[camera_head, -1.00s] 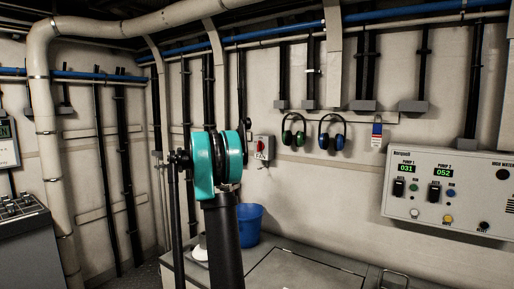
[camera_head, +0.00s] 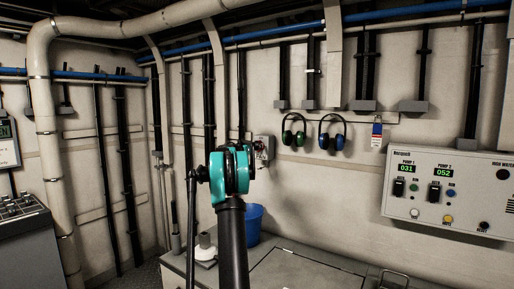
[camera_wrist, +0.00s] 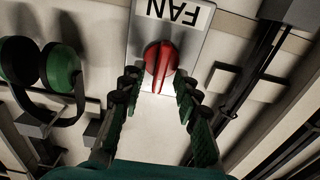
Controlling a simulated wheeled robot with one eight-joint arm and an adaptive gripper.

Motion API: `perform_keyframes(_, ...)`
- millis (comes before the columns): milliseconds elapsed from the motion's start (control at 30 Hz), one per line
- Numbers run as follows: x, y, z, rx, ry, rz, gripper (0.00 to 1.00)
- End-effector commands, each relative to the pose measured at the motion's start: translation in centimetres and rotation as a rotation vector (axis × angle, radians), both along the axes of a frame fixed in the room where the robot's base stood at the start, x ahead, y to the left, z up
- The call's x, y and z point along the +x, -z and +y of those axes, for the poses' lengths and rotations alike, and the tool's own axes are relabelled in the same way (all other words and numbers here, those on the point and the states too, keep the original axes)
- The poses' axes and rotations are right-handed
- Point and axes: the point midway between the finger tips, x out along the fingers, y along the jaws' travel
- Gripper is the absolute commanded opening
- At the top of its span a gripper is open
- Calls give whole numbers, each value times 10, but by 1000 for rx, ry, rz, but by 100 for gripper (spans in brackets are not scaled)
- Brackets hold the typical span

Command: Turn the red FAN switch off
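The red FAN switch (camera_wrist: 158,60) is a round red knob with a raised ridge, on a light grey wall box. In the wrist view the box appears upside down, with its FAN label (camera_wrist: 172,12) at the top edge. The ridge runs roughly up and down in that picture. My gripper (camera_wrist: 157,82) is open and empty, its two fingers reaching toward the knob, one on each side of its lower part. I cannot tell whether they touch it. In the head view the switch box (camera_head: 265,142) is partly hidden by my arm, and my gripper is hidden.
Green ear muffs (camera_head: 288,137) and blue ear muffs (camera_head: 324,140) hang right of the switch box. A pump control panel (camera_head: 450,195) is further right. A blue bucket (camera_head: 255,222) stands below, behind my arm. Dark vertical pipes (camera_wrist: 262,65) run beside the box.

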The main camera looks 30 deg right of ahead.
Motion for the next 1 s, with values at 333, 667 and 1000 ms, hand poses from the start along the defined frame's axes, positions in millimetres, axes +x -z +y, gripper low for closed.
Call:
perform_keyframes(333, 6, 0, -12, 0, -2, 0, 32)
perform_keyframes(667, 5, 0, -12, 0, -1, 0, 8)
perform_keyframes(1000, 5, 0, -12, -1, -1, 3, 0)
